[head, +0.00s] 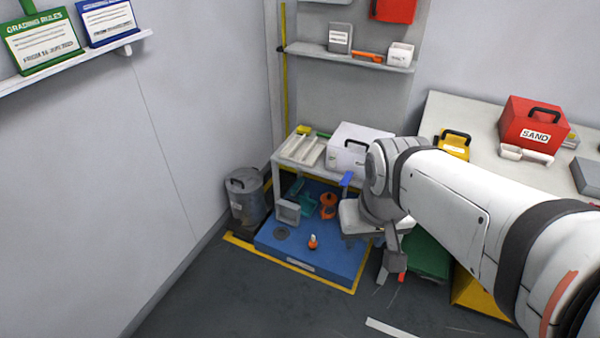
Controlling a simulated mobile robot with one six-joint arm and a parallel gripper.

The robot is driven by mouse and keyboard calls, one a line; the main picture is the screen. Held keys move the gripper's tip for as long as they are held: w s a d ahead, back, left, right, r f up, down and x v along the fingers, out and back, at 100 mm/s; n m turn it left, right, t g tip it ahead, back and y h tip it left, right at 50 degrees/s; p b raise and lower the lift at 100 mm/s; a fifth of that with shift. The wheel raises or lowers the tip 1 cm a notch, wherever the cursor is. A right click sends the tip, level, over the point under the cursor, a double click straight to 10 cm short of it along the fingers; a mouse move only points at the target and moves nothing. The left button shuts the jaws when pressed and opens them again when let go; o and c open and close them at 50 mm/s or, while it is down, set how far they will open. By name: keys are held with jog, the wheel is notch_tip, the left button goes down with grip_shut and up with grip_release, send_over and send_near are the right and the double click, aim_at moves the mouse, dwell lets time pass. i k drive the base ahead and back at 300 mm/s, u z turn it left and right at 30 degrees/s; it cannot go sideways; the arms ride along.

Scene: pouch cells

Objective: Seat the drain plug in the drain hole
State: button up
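A small orange plug with a pale top (313,242) stands on the blue platform (330,264) near its front edge. I take it for the drain plug. A dark round spot (281,233) on the platform to its left looks like the drain hole. The plug is beside this spot, apart from it. My gripper (392,274) hangs to the right of the platform, pointing down, clear of the plug. A red tip shows on it, but its fingers are too small to tell open from shut. My arm hides part of the area behind it.
A grey bin (245,194) stands left of the platform. On the platform are a grey square frame (287,212), a teal item and an orange item (328,204). A white bench (286,158) stands over the platform's back.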

aim_at(331, 261)
jog(key=z, duration=0.05)
jog(key=i, duration=0.95)
jog(key=z, duration=2.35)
jog(key=k, duration=1.7)
jog(key=u, duration=1.3)
jog(key=i, duration=0.7)
